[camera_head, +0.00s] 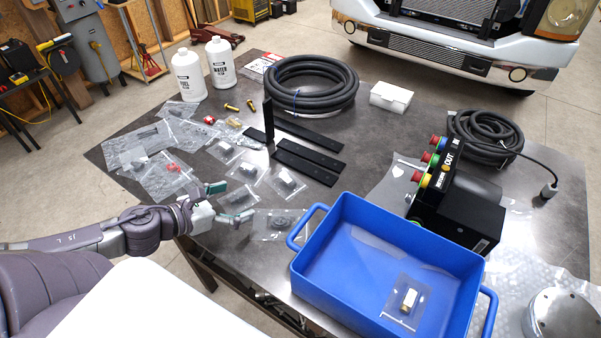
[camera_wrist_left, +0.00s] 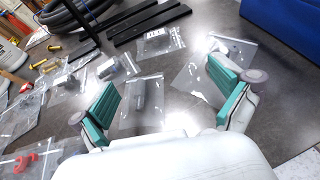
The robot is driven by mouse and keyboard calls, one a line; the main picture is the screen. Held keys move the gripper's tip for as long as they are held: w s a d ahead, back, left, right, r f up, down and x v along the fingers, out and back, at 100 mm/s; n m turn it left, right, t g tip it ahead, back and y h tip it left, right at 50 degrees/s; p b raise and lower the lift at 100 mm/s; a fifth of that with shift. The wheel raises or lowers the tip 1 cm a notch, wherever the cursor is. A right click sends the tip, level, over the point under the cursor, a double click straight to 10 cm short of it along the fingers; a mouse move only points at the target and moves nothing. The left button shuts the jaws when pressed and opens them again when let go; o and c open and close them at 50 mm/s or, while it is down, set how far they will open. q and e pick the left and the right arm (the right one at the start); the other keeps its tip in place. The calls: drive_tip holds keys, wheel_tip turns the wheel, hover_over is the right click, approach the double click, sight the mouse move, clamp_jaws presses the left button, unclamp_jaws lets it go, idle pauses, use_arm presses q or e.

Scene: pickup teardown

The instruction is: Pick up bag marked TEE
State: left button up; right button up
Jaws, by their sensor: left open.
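Several clear plastic bags with small parts lie on the dark metal table. I cannot read a TEE mark on any of them. Grey-part bags lie near my left gripper (camera_head: 228,202): one to its upper right (camera_head: 285,181), one above it (camera_head: 246,170), and one to its right (camera_head: 278,222). The left gripper is open and empty, with teal finger pads, above the table's near edge. In the left wrist view, a bag with a dark part (camera_wrist_left: 147,98) shows between the open fingers (camera_wrist_left: 163,85). My right gripper is not in view.
A blue tray (camera_head: 330,243) with a bagged fitting (camera_head: 409,299) stands at the front right. Black bars (camera_head: 308,160), a coiled hose (camera_head: 312,84), white bottles (camera_head: 188,76) and a black button box (camera_head: 457,213) also stand or lie on the table (camera_head: 372,140).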

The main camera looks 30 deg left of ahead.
sight(281, 183)
use_arm(q)
drive_tip(key=shift+w+d+f, duration=0.15)
drive_tip(key=shift+w+d, duration=0.05)
drive_tip(key=shift+w, duration=0.2)
drive_tip(key=shift+w+d+f+b, duration=0.1)
drive_tip(key=shift+w+f+b, duration=0.05)
drive_tip(key=shift+w+b, duration=0.2)
drive_tip(key=shift+b+x, duration=0.4)
drive_tip(key=shift+x, duration=2.75)
drive_tip(key=shift+w, duration=0.55)
drive_tip(key=p+x, duration=0.1)
drive_tip(key=x, duration=0.2)
drive_tip(key=shift+w, duration=0.3)
drive_tip(key=shift+w+d+f, duration=0.15)
drive_tip(key=shift+w+f, duration=0.1)
drive_tip(key=shift+f, duration=0.05)
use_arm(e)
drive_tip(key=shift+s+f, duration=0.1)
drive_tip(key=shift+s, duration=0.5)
